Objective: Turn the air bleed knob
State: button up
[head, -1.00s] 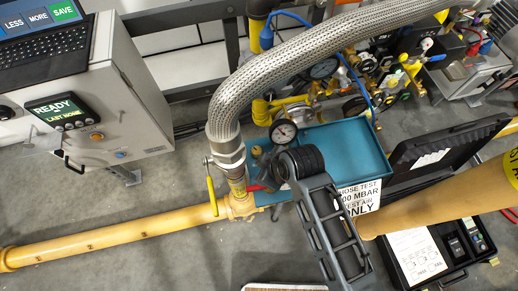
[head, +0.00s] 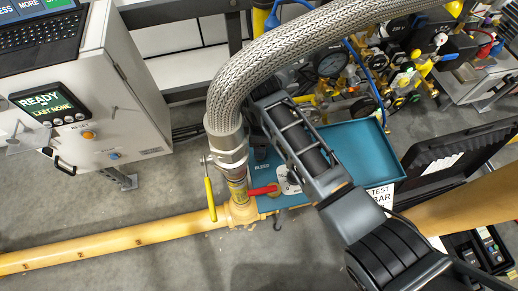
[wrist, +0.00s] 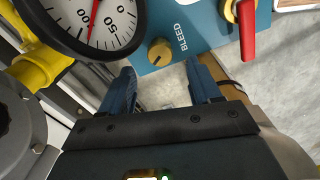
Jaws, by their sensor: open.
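My gripper (wrist: 162,82) is open in the wrist view. Its two blue fingers stand apart below the knob in the picture, and nothing is between them. The knob lies just beyond the fingertips, roughly midway between them; I see no contact. In the head view the BLEED lettering shows on the teal panel (head: 262,167), but I cannot make out the knob. My fingertips are hidden there near the braided hose.
A red lever (wrist: 247,28) stands right of the knob, and a dial gauge (wrist: 108,22) is close at the left. Yellow fittings (wrist: 38,62) adjoin the gauge. A braided metal hose (head: 225,95) arches over the panel. A yellow pipe (head: 110,242) runs along the floor.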

notch_tip(320, 180, down, 5)
jog(key=shift+r+b, duration=0.1)
jog(key=shift+b, duration=0.4)
jog(key=c, duration=1)
